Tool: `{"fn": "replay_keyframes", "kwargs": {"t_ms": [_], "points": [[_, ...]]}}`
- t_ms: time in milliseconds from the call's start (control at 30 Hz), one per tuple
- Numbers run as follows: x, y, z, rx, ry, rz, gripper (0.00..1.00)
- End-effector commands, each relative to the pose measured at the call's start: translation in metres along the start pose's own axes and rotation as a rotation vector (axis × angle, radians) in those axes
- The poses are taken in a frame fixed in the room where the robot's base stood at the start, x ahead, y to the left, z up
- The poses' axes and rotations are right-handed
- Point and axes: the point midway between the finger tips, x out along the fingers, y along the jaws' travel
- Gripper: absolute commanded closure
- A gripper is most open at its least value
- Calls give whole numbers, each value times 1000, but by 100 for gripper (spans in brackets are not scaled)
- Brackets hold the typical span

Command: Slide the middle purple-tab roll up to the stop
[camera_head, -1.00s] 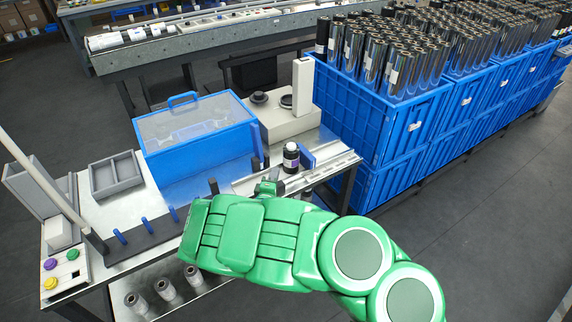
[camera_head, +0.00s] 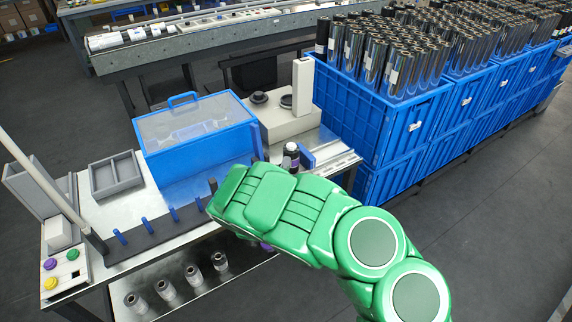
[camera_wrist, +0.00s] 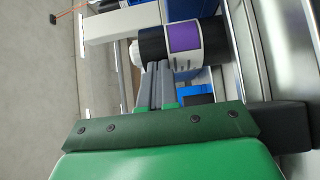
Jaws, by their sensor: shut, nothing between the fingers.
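In the wrist view a black roll or spool (camera_wrist: 182,40) with a white label and a purple patch lies just beyond my fingertips. My gripper (camera_wrist: 157,68) is shut and empty; its grey fingers overlap the roll's near edge in the picture, and I cannot tell whether they touch it. In the head view a dark cylinder with a white band (camera_head: 291,154) stands by the rail (camera_head: 338,163), partly hidden by my arm; it appears to be the same item. My gripper is hidden behind my green arm there. No stop can be made out for certain.
A blue lidded box (camera_head: 200,138) and a grey divided tray (camera_head: 116,174) stand on the bench. A dark strip with blue pegs (camera_head: 150,240) runs along the front. Several rolls (camera_head: 166,289) sit on the lower shelf. Blue crates (camera_head: 385,125) crowd the right.

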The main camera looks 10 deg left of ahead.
Motion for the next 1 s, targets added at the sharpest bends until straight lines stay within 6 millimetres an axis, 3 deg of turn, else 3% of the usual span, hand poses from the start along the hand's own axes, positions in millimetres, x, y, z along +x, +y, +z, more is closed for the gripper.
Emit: {"fn": "replay_keyframes", "kwargs": {"t_ms": [1000], "points": [[15,-1,16,-1,-1,-2,100]]}}
